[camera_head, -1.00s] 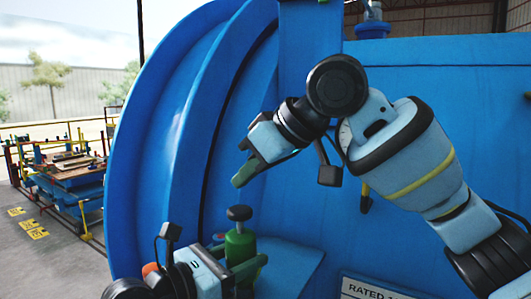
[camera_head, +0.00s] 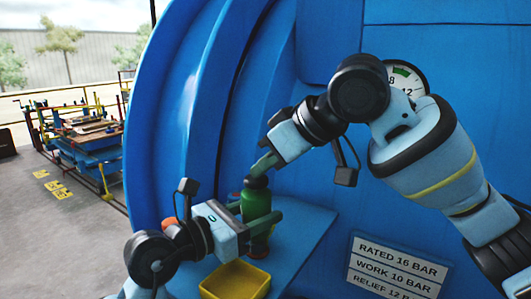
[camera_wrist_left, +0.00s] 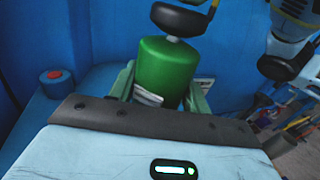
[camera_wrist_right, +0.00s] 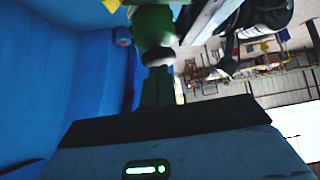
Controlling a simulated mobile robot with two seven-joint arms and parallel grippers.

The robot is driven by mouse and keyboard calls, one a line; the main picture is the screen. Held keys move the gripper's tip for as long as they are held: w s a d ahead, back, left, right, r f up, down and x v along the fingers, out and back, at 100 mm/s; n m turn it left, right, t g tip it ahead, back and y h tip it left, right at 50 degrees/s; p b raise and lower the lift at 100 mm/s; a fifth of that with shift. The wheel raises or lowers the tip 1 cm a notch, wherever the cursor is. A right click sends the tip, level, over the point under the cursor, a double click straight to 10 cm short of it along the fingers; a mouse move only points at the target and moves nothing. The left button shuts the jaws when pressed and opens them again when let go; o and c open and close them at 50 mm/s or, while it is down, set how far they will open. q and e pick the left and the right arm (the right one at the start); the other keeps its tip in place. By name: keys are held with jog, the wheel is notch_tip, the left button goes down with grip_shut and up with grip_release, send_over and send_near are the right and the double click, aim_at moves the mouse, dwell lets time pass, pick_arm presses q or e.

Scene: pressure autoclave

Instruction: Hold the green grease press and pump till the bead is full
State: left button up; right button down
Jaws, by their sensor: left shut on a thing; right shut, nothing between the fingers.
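The green grease press (camera_head: 256,204) stands upright on a blue shelf (camera_head: 303,222) in the head view. Its black knob (camera_head: 256,181) sits close above the green body. My left gripper (camera_head: 264,222) is shut around the body from the near side; the left wrist view shows the body (camera_wrist_left: 167,70) between its fingers. My right gripper (camera_head: 261,163) is shut and empty, its fingertips at the top of the knob, apparently touching it. The right wrist view shows the press (camera_wrist_right: 152,24) just beyond the fingertips. I cannot make out the bead.
A yellow tray (camera_head: 235,281) is in front of the press. A red button (camera_wrist_left: 54,75) on a blue base is left of it in the left wrist view. The blue autoclave wall rises behind, with a dial gauge (camera_head: 408,78) and a rating plate (camera_head: 398,266).

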aim_at(265, 179)
jog(key=shift+f, duration=0.4)
notch_tip(265, 179, up, 5)
jog(key=shift+f, duration=0.2)
jog(key=v, duration=1)
jog(key=shift+r, duration=0.1)
dwell(0.7)
pick_arm(q)
jog(key=o, duration=1.4)
jog(key=shift+a, duration=0.1)
